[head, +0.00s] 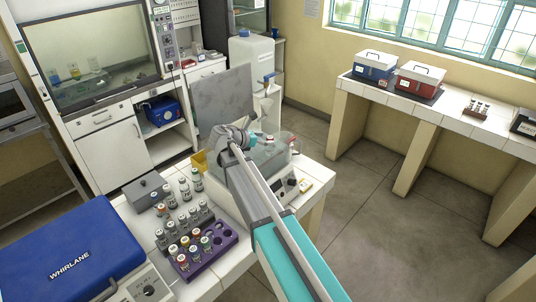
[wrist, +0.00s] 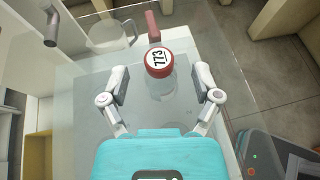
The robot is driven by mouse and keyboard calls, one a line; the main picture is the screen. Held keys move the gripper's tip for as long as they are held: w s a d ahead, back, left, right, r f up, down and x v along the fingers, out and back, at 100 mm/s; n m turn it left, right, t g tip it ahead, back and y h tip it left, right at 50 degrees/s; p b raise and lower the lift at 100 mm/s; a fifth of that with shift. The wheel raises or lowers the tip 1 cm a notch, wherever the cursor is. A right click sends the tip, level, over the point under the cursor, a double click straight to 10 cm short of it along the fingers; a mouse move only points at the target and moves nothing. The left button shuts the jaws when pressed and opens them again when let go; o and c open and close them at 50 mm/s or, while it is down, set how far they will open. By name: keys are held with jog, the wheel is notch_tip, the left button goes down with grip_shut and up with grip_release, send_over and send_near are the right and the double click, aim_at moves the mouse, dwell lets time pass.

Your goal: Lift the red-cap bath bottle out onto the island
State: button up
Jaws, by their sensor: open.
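In the wrist view the red-cap bottle (wrist: 158,63) stands upright in the bath, its cap marked 773 and its clear body faint below. My gripper (wrist: 161,76) is open and empty, with one finger to the left and one to the right of the bottle, the cap near the level of the fingertips in the picture. I see no contact. In the head view the water bath (head: 285,189) sits on the island (head: 314,178), and my arm reaches over it.
A purple rack (head: 220,241) of capped vials stands on the island left of my arm, with more vials and a grey box (head: 145,190) behind it. A blue WHIRLANE machine (head: 70,255) fills the front left. A clear jug (wrist: 108,36) shows beyond the bath.

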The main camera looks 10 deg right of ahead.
jog(key=shift+x, duration=1.15)
jog(key=shift+c, duration=0.3)
grip_shut()
